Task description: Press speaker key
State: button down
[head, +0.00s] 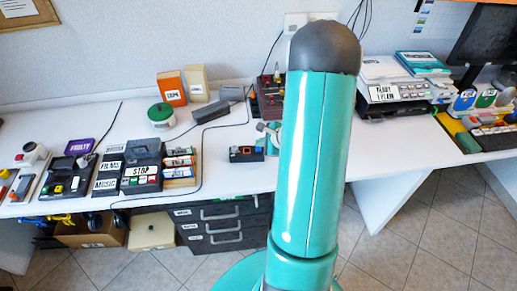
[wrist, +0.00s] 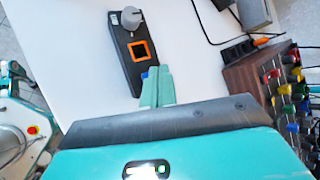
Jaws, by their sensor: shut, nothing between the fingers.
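A small black box (wrist: 137,62) lies on the white table in the wrist view. It has a grey knob at its far end, an orange square frame in the middle and a bit of blue near my fingertips. No speaker label is readable.
A wooden-sided panel with coloured knobs (wrist: 285,95) stands to the right in the wrist view. Labelled devices, including a STOP box (head: 141,172), fill the table's left. A label printer (head: 395,92) stands at the right. Bare table lies left of the small black box.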

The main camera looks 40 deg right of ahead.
aim_at(261, 150)
jog(key=shift+r, duration=3)
